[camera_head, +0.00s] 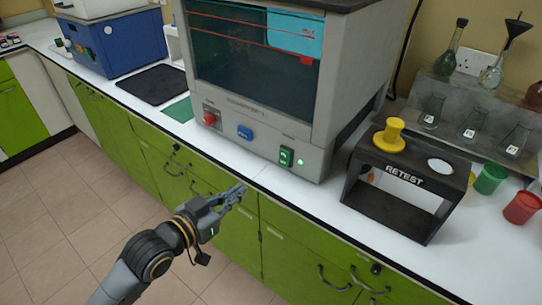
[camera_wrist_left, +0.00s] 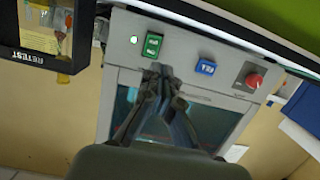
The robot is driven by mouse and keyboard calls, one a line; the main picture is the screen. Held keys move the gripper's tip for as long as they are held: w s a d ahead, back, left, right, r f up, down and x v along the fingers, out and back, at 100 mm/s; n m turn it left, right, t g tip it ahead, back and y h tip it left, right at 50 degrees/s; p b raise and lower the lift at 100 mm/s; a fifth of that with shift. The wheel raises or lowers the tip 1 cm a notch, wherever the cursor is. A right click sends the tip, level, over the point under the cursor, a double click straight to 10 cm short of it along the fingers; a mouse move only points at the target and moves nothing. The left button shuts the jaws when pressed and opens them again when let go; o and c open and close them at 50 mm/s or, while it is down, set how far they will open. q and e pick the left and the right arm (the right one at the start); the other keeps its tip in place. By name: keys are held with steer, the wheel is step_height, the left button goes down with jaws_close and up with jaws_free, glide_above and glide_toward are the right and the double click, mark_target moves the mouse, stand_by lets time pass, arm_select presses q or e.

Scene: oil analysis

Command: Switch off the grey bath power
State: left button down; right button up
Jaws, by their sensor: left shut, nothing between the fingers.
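The grey bath (camera_head: 338,105) stands on the white counter with a dark window in its front. It also shows upside down in the left wrist view (camera_wrist_left: 102,98). On its lower front panel are a green rocker switch (camera_head: 286,157), a blue button (camera_head: 245,132) and a red knob (camera_head: 209,117). A small green light (camera_head: 300,162) glows beside the green switch. My left gripper (camera_head: 240,189) is shut and empty, in front of the counter edge, below and left of the green switch, and apart from it. In the left wrist view its tips (camera_wrist_left: 160,70) appear just below the green switch (camera_wrist_left: 152,45).
A black RETEST stand (camera_head: 405,178) with a yellow piece (camera_head: 390,136) on top is right of the bath. Green (camera_head: 490,178) and red (camera_head: 522,207) cups and a rack of flasks are farther right. A blue box (camera_head: 110,45) stands at the back left.

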arm_select(q)
steer(key=p, duration=0.1)
glide_toward(281, 161)
steer(key=x, duration=0.7)
steer(key=shift+f, duration=0.1)
arm_select(e)
steer(key=shift+s+d+r, duration=0.15)
steer(key=shift+d+r, duration=0.05)
steer(key=shift+r, duration=0.45)
arm_select(q)
steer(key=shift+f, duration=0.15)
steer(key=t+b, duration=0.1)
steer(key=b, duration=0.1)
steer(key=t+h+b, duration=0.1)
steer(key=b, duration=0.2)
steer(key=shift+w+d+f+h, duration=0.2)
steer(key=shift+f+h, duration=0.1)
steer(key=shift+f, duration=0.1)
steer(key=shift+r, duration=0.35)
arm_select(e)
steer(key=f, duration=0.5)
steer(key=shift+a, duration=0.2)
steer(key=shift+s, duration=0.1)
